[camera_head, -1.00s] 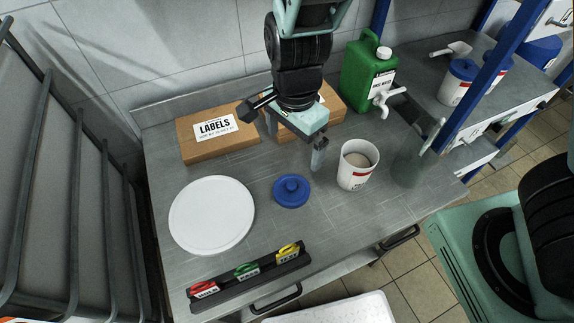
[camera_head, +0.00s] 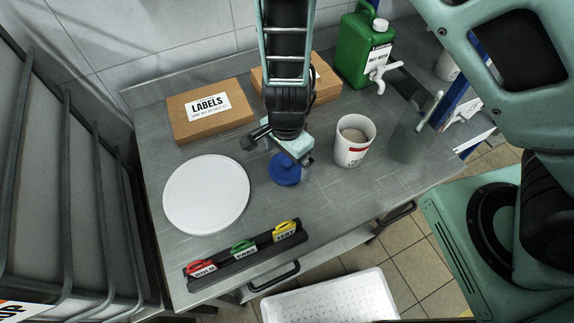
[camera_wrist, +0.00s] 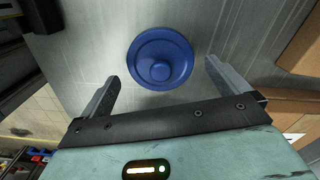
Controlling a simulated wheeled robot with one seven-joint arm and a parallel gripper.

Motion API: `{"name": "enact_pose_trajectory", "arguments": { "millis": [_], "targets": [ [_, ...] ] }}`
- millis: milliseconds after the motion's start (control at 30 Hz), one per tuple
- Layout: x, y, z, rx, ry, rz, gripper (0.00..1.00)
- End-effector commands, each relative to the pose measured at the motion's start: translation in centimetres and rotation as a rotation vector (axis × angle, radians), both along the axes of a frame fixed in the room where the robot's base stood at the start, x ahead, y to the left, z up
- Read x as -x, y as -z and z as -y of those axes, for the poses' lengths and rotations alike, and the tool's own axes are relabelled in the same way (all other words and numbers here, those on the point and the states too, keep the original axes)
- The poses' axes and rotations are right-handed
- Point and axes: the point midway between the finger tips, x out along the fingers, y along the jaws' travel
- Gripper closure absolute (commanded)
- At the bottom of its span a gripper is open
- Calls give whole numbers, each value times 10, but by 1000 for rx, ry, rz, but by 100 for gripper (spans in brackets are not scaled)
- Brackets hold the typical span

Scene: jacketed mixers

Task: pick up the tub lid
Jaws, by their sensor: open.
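The tub lid is a round blue lid with a raised knob; it lies flat on the grey bench. In the head view the lid (camera_head: 284,172) is partly covered by my gripper. In the wrist view the whole lid (camera_wrist: 160,58) shows, just beyond the fingertips and centred between them. My gripper (camera_wrist: 158,75) is open and empty, with one finger toward each side of the lid. It also shows in the head view (camera_head: 290,158), above the lid. An open white tub (camera_head: 354,142) with a red mark and pale contents stands to the right of the lid.
A white round disc (camera_head: 207,194) lies at left. A LABELS box (camera_head: 212,112) and another carton (camera_head: 325,88) stand behind, with a green jerrycan (camera_head: 362,55). A clear container (camera_head: 408,140) is at right. A rack with coloured clips (camera_head: 245,251) lies at the front edge.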

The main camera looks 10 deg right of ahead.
Motion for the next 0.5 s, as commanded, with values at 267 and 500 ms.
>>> {"name": "enact_pose_trajectory", "arguments": {
  "millis": [267,500],
  "targets": [
    [0,29,-1,-1,1,0,0],
    [0,29,-1,0,0,0,8]
  ]
}}
